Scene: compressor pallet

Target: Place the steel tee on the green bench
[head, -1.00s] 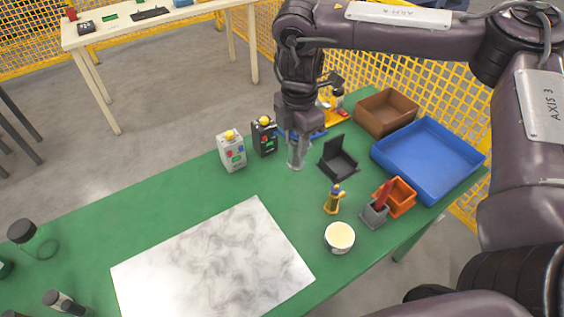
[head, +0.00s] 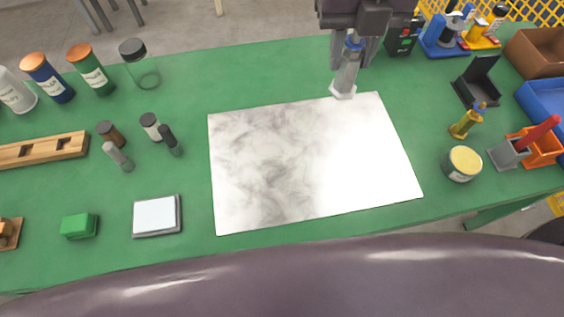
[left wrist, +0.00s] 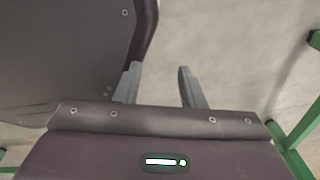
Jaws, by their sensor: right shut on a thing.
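My right gripper (head: 351,62) comes down at the top middle of the head view, shut on an upright grey, metallic-looking piece (head: 345,78). The piece has a pale flared foot and a bit of blue at its top; it may be the steel tee, but the fingers hide part of it. Its foot is at the back edge of a white marbled sheet (head: 300,165); I cannot tell if it touches. The green bench (head: 190,100) spans the head view. My left gripper (left wrist: 159,70) is open and empty in the left wrist view, over bare floor.
Bottles (head: 90,70), a glass jar (head: 145,72), small vials (head: 168,140) and a wooden rack (head: 40,150) stand left. A cream-topped tin (head: 462,163), yellow figure (head: 467,120), black stand (head: 478,82) and bins (head: 540,52) stand right. Bench between jar and gripper is clear.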

